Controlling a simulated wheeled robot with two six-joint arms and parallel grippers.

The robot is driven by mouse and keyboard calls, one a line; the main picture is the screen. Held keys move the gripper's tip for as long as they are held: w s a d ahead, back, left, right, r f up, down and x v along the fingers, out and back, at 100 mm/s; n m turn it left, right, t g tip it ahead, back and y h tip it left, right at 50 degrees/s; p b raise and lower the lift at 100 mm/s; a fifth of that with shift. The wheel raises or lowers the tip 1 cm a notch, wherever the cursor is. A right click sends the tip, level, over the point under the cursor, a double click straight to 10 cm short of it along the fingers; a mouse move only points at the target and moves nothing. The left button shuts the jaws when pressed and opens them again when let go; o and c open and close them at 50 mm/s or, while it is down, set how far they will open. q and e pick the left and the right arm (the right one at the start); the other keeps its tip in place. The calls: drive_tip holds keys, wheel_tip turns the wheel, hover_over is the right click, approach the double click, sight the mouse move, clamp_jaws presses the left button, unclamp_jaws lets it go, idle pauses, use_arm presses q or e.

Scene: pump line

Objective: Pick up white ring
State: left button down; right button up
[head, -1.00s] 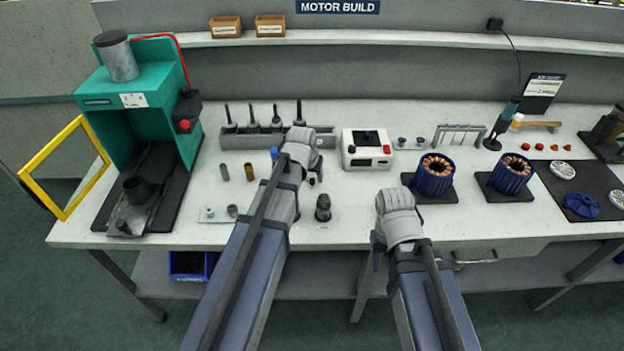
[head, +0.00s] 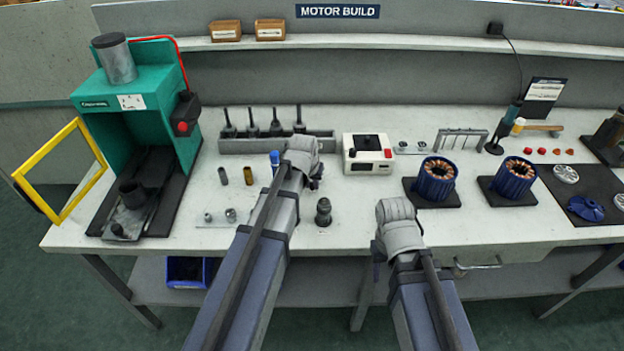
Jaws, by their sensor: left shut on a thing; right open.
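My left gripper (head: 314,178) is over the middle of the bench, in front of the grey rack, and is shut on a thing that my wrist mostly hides. I cannot tell whether that thing is the white ring. I make out no clear white ring loose on the bench. Pale round discs (head: 565,173) lie on the dark mat at the far right, out of reach of both grippers as they stand. My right gripper (head: 396,207) is open, near the front edge of the bench, with its fingers largely hidden by its own wrist.
A dark fitting (head: 323,212) stands between the arms. A blue-topped cylinder (head: 275,161) is left of my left gripper. A grey rack (head: 237,145) with upright tools, a white control box (head: 368,153) and two copper-wound stators (head: 436,179) stand around. A green press (head: 140,110) is at left.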

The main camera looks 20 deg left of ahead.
use_arm(q)
drive_tip(key=shift+r, duration=0.1)
idle(0.4)
wheel_tip(320, 180, up, 10)
drive_tip(key=p, duration=1)
drive_tip(key=c, duration=1.4)
unclamp_jaws()
clamp_jaws()
